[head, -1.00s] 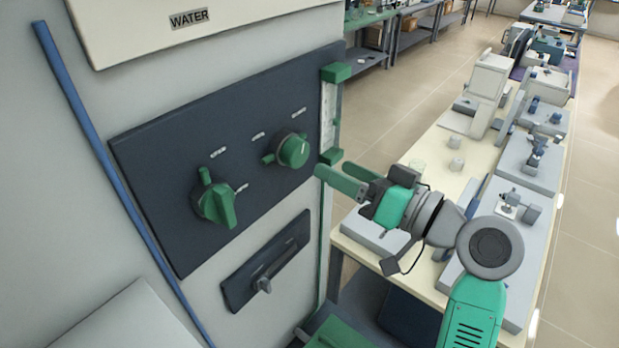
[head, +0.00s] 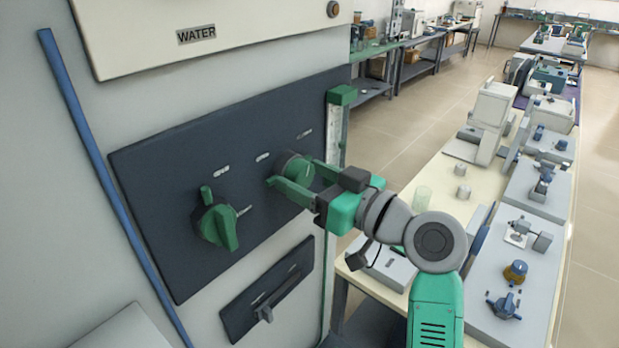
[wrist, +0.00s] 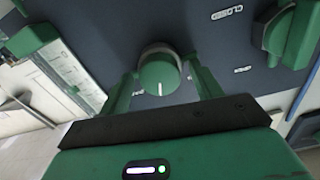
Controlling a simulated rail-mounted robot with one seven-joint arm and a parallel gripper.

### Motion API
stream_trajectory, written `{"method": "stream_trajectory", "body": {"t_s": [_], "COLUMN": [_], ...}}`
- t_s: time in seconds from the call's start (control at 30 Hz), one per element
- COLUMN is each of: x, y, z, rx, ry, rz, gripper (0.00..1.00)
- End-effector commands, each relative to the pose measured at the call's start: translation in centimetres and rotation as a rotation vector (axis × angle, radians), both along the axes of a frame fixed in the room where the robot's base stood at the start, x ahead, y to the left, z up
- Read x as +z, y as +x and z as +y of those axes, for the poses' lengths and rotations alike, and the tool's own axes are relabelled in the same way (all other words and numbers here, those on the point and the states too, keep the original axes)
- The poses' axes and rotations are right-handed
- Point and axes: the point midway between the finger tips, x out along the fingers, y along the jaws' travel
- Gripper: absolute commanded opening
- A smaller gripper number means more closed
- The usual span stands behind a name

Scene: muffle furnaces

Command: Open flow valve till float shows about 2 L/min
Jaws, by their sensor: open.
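The round green knob (head: 297,168), likely the flow valve, is on the dark panel (head: 165,165). My gripper (head: 290,172) is at the knob with its fingers open, one on each side. In the wrist view the knob (wrist: 158,75) sits between the fingers, its white mark pointing toward the gripper body; small gaps seem to show beside it. The flowmeter tube (head: 334,130) stands at the panel's right edge with green end blocks; its lower part is hidden by my gripper. It also shows in the wrist view (wrist: 72,75). The float's reading is too small to tell.
A larger green lever valve (head: 217,226) is left of the knob, with open and closed labels. A lower dark plate (head: 265,290) carries a small grey handle. A pale bench (head: 435,200) with instruments stands to the right behind my arm.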

Motion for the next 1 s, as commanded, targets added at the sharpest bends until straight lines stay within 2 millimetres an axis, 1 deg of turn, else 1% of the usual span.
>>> {"method": "stream_trajectory", "body": {"t_s": [0.1, 0.13, 0.33, 0.37, 0.47, 0.6, 0.8, 0.83, 0.9, 0.93, 1.0], "x": [0.0, 0.0, 0.0, -0.01, 0.17, 0.29, 0.0, 0.0, 0.0, 0.0, 0.0], "y": [-0.01, -0.01, -0.03, -0.03, -0.03, -0.02, -0.03, -0.03, -0.03, -0.03, -0.03], "z": [-0.01, -0.01, -0.03, -0.02, -0.01, -0.01, -0.06, -0.06, -0.06, -0.06, -0.05], "rx": [0.0, 0.0, 0.0, 0.0, 0.001, 0.0, 0.0, 0.0, 0.0, 0.0, 0.0], "ry": [0.0, 0.0, 0.001, 0.001, 0.013, 0.076, 0.077, 0.077, 0.077, 0.077, 0.076], "rz": [0.0, 0.0, 0.001, 0.001, 0.014, 0.086, 0.087, 0.087, 0.087, 0.087, 0.086], "gripper": [0.65, 0.61, 0.21, 0.2, 0.2, 0.2, 0.2, 0.47, 0.6, 0.65, 0.65]}}
